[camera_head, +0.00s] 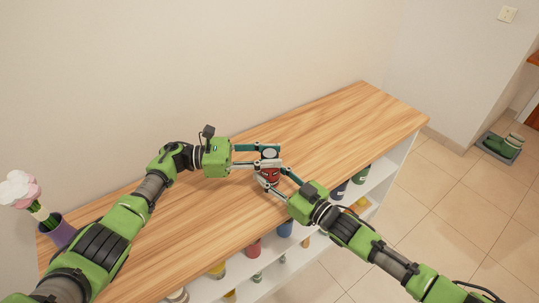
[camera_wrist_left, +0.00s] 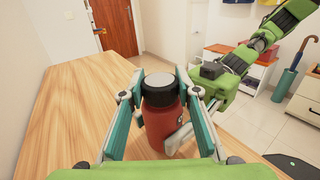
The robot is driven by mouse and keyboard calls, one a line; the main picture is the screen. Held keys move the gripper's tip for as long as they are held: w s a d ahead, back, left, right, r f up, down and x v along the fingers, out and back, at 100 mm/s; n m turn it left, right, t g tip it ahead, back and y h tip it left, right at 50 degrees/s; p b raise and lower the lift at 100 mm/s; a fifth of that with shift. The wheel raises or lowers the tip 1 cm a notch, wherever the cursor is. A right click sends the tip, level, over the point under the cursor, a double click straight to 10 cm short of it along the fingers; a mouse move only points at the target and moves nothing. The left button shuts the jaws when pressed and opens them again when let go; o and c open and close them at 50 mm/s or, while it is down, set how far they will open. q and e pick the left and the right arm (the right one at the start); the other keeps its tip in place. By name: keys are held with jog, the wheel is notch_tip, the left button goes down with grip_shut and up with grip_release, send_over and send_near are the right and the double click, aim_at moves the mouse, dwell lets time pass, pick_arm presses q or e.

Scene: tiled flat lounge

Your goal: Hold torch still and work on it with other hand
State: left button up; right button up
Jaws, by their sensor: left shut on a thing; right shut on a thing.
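The torch (camera_head: 270,174) stands upright on the wooden top, with a red body and a wide black head with a pale grey face. It also shows in the left wrist view (camera_wrist_left: 161,115). My left gripper (camera_head: 268,156) reaches in from the left and is shut on the torch's upper part, a finger on each side. My right gripper (camera_head: 271,179) comes from the lower right and is shut on the red body, below the left fingers. In the left wrist view one grey right fingertip lies against the body. The far sides of the torch are hidden.
The wooden top (camera_head: 350,115) is clear towards the right end and backs onto a wall. A purple vase (camera_head: 62,232) with flowers stands at its left end. Several coloured containers sit on the shelves below. A tray with green boots (camera_head: 502,146) lies on the floor at right.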

pick_arm(q)
jog(key=shift+f+m+g, duration=0.25)
jog(key=shift+m+g, duration=0.05)
jog(key=shift+g, duration=0.2)
jog(key=o, duration=1)
jog(key=shift+o, duration=0.6)
jog(key=shift+a+r, duration=0.1)
jog(key=a, duration=0.7)
jog(key=shift+w+a, duration=0.15)
jog(key=shift+a, duration=0.1)
